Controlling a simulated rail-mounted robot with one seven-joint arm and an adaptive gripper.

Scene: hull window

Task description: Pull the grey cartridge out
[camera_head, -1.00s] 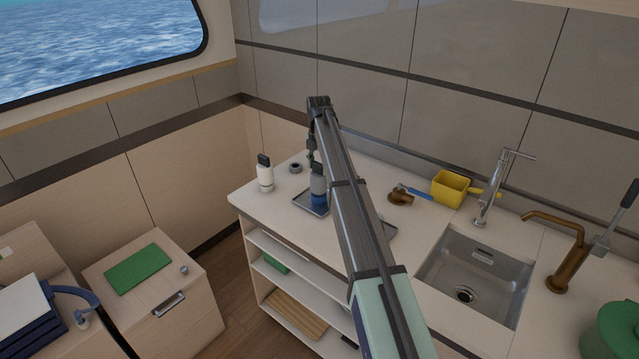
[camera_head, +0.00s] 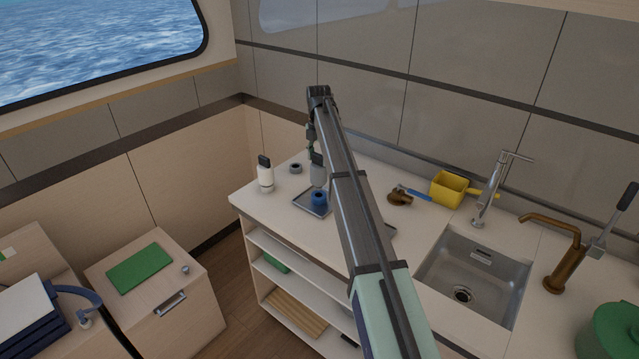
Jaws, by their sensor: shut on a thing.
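The grey cartridge (camera_head: 317,176) is upright under my gripper (camera_head: 315,156), which is shut on its top. The blue housing (camera_head: 319,199) stands on a dark tray (camera_head: 304,204) on the counter, directly below the cartridge. The cartridge's lower end is at or just above the top of the housing; whether they still touch is too small to tell. My arm covers the right part of the tray and some of the gripper.
A white bottle with a black cap (camera_head: 265,174) and a small grey ring (camera_head: 295,168) stand to the left. A wall is behind.

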